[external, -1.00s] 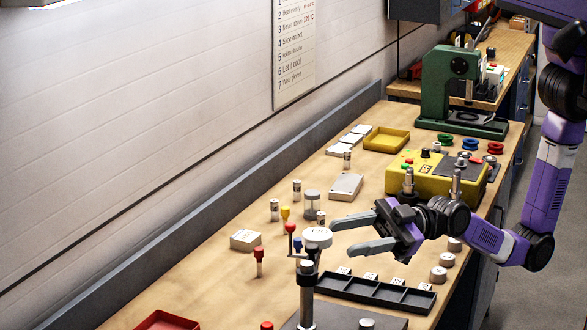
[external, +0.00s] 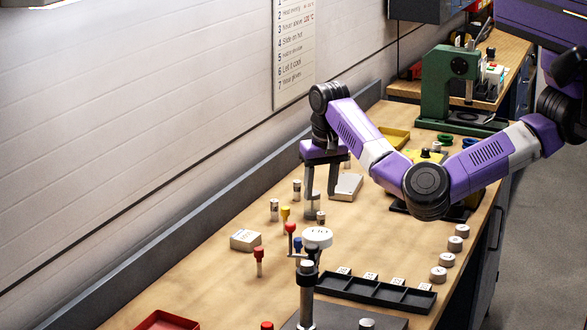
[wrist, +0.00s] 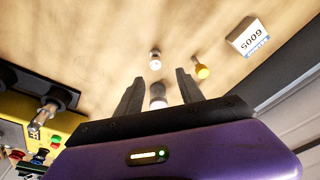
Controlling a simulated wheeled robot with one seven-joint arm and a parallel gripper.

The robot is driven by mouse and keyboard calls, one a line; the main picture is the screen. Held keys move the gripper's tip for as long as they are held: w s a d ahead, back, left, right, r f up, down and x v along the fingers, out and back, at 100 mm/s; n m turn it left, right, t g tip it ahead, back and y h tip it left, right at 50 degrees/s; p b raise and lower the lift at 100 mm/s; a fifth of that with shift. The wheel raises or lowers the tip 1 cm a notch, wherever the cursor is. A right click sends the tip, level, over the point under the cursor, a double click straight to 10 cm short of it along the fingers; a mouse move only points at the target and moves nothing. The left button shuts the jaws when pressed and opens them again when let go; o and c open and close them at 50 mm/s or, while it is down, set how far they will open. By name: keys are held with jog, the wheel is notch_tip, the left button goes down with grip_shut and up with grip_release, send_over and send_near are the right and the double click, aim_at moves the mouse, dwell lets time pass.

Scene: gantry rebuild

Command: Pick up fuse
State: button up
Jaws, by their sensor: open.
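Several small upright cylinders with pale ends, which look like fuses, stand on the bench; one (external: 275,210) and another (external: 297,189) are left of my gripper (external: 319,200). My gripper points down, open, low over the bench. In the wrist view, a short pale-topped cylinder (wrist: 157,92) stands between my open fingers (wrist: 158,76), its lower part hidden by the gripper body. Another small white-topped cylinder (wrist: 155,60) stands just beyond the fingertips; it also shows below the gripper in the external view (external: 321,217). I cannot tell which is the fuse meant.
A yellow-topped piece (wrist: 202,71) and a labelled box (wrist: 248,38) stand close by. A grey flat block (external: 347,187) lies right of the fingers. A yellow device (wrist: 15,115), a black compartment tray (external: 375,293) and a post with a round white head (external: 317,237) stand around.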

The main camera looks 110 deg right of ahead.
aim_at(321, 213)
jog(key=shift+y, duration=0.3)
jog(key=shift+s+d+f+p, duration=0.15)
jog(key=shift+f+p, duration=0.15)
jog(key=shift+f, duration=1.75)
jog(key=shift+s+d+f+p, duration=0.15)
jog(key=shift+f+p, duration=0.15)
jog(key=shift+f, duration=1.7)
jog(key=shift+a, duration=0.1)
grip_shut()
